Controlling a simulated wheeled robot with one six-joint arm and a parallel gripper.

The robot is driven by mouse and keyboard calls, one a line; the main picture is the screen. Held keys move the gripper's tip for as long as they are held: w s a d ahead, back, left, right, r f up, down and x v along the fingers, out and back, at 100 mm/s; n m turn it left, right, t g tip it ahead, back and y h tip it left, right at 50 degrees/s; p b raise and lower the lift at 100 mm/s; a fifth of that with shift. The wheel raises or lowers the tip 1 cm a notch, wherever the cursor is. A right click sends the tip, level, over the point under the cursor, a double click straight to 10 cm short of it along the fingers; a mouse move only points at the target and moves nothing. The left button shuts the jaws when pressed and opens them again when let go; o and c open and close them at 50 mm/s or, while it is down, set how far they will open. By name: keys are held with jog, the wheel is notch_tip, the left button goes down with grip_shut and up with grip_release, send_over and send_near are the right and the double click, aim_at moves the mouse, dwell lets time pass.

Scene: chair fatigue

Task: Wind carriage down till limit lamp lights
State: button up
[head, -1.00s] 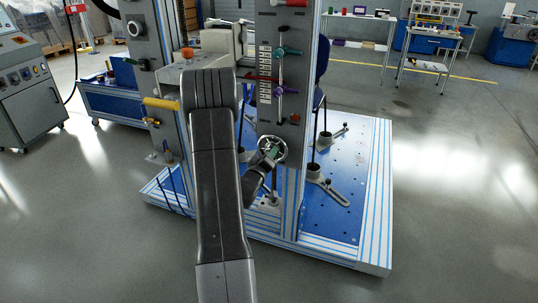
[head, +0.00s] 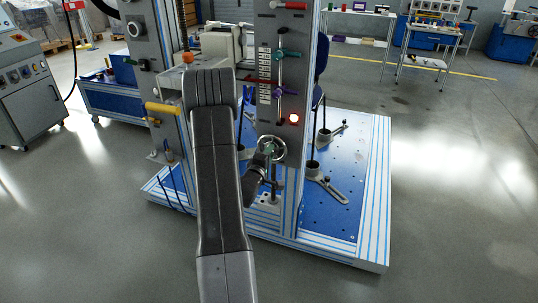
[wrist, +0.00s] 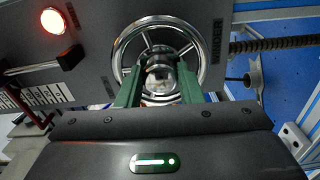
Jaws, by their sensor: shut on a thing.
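The limit lamp (head: 294,118) is lit bright red on the grey column panel; it also glows at the upper left of the wrist view (wrist: 53,21). Below it is the chrome spoked handwheel (head: 273,147), whose rim and spokes fill the top middle of the wrist view (wrist: 202,45). My gripper (wrist: 159,80) has its green fingers closed on a part in front of the wheel's hub, probably its knob; the fingers partly hide it. The carriage (head: 172,90), with an orange knob on top, is partly hidden behind my arm.
A yellow handle (head: 162,108) sticks out at left. The blue base plate (head: 340,165) carries clamps. Open floor lies at right and left.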

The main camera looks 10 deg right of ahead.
dwell(0.4)
jog(key=o, duration=1)
jog(key=shift+c, duration=0.2)
jog(key=p+v, duration=0.1)
jog(key=v, duration=1.2)
jog(key=shift+s+a, duration=0.25)
jog(key=shift+s, duration=0.1)
jog(key=b+x, duration=0.1)
jog(key=x, duration=1.3)
jog(key=shift+s+a, duration=0.1)
